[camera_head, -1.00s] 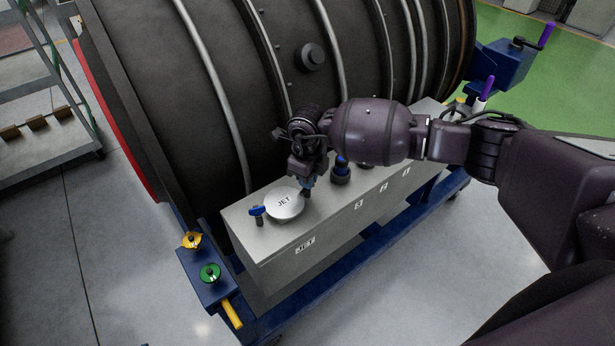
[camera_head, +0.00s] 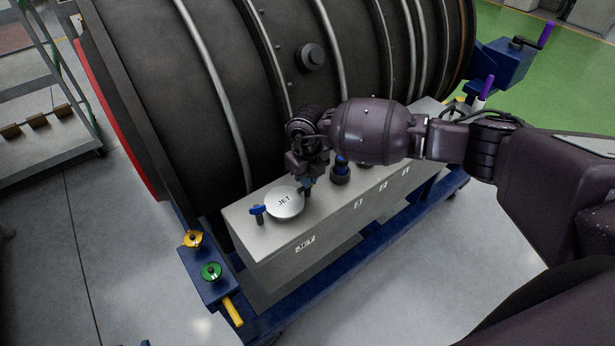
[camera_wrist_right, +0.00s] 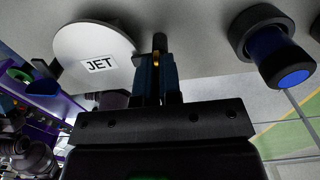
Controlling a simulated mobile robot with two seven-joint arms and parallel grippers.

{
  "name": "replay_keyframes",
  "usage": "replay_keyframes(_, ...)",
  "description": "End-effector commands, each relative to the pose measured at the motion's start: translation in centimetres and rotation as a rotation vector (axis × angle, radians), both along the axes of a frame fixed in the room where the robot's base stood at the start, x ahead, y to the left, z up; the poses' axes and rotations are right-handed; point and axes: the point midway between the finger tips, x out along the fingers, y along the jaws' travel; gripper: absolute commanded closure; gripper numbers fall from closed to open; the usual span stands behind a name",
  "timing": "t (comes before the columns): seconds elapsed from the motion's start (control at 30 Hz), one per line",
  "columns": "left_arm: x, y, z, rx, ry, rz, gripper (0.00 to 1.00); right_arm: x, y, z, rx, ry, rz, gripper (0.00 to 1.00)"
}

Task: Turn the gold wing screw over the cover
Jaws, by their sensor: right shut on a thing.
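The round white cover (camera_head: 284,203), marked JET, lies on top of the grey box; it also shows in the wrist view (camera_wrist_right: 92,48). My right gripper (camera_head: 307,188) points down at the cover's right edge. The fingers hide the rest, so how far the screw is turned cannot be told. My left gripper is not in view.
A blue-handled wing screw (camera_head: 257,211) stands left of the cover. A blue-topped black fitting (camera_head: 341,169) stands close right of my gripper, also in the wrist view (camera_wrist_right: 270,46). The dark engine casing (camera_head: 220,90) rises behind the grey box (camera_head: 268,245).

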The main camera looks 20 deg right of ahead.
Motion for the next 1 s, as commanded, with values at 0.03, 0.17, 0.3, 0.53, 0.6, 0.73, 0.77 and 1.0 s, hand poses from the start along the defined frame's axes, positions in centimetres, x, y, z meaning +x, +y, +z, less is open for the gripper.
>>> replay_keyframes(0.03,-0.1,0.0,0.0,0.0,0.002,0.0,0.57,0.0,-0.1,0.0,-0.001,0.0,-0.003,1.0)
replay_keyframes(0.17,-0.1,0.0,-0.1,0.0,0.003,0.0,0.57,0.0,-0.1,0.0,0.0,0.0,-0.003,1.0)
replay_keyframes(0.3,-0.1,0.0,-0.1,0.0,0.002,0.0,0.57,0.0,0.0,0.0,0.0,0.0,-0.002,0.78)
replay_keyframes(0.53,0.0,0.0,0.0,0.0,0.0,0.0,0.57,0.0,0.0,0.0,0.0,0.0,-0.001,0.69)
replay_keyframes(0.6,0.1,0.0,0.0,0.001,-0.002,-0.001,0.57,0.0,0.0,0.0,0.0,0.0,-0.001,0.69)
replay_keyframes(0.73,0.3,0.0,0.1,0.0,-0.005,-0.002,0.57,0.0,0.0,0.6,0.002,-0.002,0.0,0.69)
replay_keyframes(0.77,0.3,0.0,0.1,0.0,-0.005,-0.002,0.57,0.1,0.0,0.8,0.002,-0.002,0.001,0.69)
replay_keyframes(1.0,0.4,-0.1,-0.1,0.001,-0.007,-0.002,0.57,0.1,0.0,4.7,0.0,-0.003,0.001,0.69)
